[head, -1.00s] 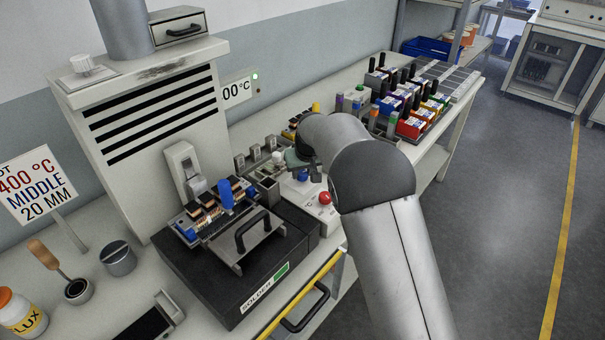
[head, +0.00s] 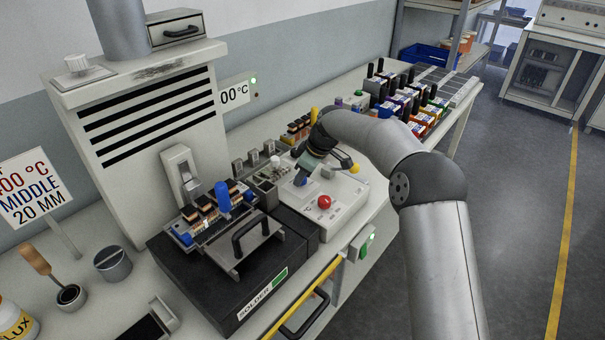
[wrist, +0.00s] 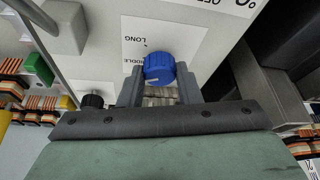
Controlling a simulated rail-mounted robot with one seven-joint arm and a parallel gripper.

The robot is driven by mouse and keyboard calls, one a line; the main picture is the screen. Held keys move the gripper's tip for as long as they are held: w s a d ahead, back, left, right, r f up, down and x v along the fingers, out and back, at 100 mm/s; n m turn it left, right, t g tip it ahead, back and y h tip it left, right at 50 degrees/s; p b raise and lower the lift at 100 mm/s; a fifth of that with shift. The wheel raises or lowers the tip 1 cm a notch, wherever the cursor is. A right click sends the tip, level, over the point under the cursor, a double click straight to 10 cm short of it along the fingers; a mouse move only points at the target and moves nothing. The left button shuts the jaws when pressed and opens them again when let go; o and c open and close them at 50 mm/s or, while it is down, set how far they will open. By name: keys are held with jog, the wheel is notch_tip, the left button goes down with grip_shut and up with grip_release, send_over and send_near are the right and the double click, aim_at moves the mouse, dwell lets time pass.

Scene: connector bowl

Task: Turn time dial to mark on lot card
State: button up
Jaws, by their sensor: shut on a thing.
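The time dial is a blue knob (wrist: 157,68) on a white panel in the wrist view. The print "LONG" and a partly covered "…DDLE" show beside it. My gripper (wrist: 158,88) has its grey fingers on either side of the knob and is shut on it. In the head view, my gripper (head: 304,172) is down at the blue dial (head: 300,181) on the white control box (head: 345,198). The lot card (head: 36,186) stands at the left and reads 400 °C, MIDDLE, 20 MM, with its left edge cut off. The dial's pointer direction cannot be made out.
A red button (head: 324,202) sits on the control box just in front of the dial. The black solder pot (head: 215,275) with a handled board carrier (head: 240,240) stands to the left.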

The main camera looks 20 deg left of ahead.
jog(key=shift+n, duration=0.6)
jog(key=o, duration=1)
jog(key=shift+c, duration=0.2)
jog(key=shift+r, duration=0.1)
jog(key=v, duration=1.7)
jog(key=shift+w+r, duration=0.2)
jog(key=shift+w, duration=0.1)
